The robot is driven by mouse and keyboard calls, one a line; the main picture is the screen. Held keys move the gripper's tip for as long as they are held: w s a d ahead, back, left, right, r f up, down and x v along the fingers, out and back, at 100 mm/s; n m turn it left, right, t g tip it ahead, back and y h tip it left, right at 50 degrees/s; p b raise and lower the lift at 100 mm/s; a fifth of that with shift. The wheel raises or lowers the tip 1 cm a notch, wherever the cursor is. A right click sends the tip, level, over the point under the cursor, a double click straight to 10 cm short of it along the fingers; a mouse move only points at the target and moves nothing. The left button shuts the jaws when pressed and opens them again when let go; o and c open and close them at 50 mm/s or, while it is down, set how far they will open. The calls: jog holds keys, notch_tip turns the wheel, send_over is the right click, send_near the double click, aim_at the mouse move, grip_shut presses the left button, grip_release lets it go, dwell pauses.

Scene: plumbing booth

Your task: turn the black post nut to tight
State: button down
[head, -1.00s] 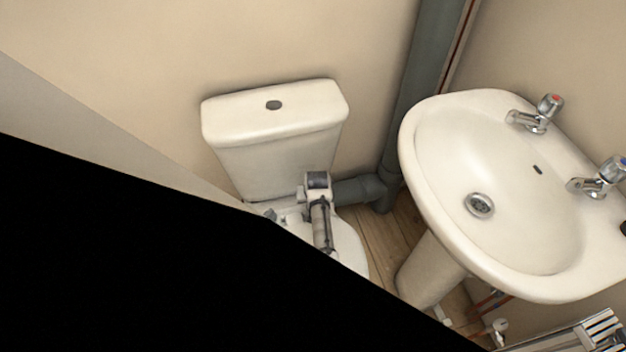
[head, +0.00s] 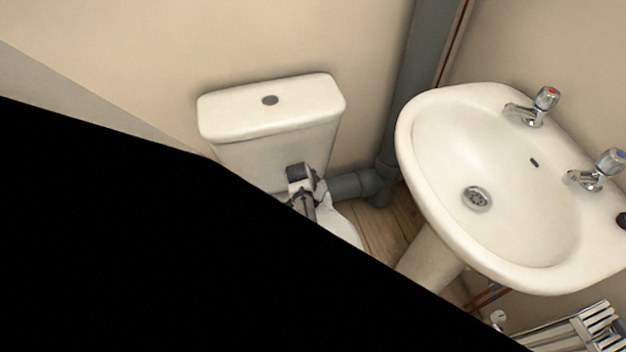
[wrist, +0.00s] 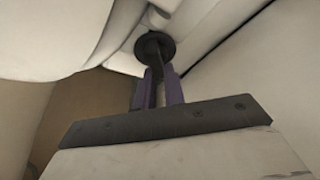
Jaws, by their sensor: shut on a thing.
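The black post nut (wrist: 154,46) shows in the wrist view as a dark round disc under the white toilet ceramic, around a pale post. My gripper (wrist: 160,72) reaches up to it from below. Its two thin purple fingers are shut on the nut, one on each side of its lower part. The exact contact is partly hidden by the fingers. In the head view the nut and my fingertips are hidden. Only a part of my arm shows there, by the toilet (head: 268,150).
A grey waste pipe (head: 352,184) runs behind the toilet to a tall grey soil pipe. A white basin (head: 440,130) with two taps stands at the right. A large black area blocks the lower left of the head view. White surfaces lie close around my gripper.

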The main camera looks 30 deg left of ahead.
jog(key=shift+s, duration=0.1)
dwell(0.3)
jog(key=c, duration=1.5)
grip_release()
jog(key=shift+o, duration=0.2)
jog(key=v, duration=1.3)
jog(key=shift+r, duration=0.35)
jog(key=shift+s, duration=0.1)
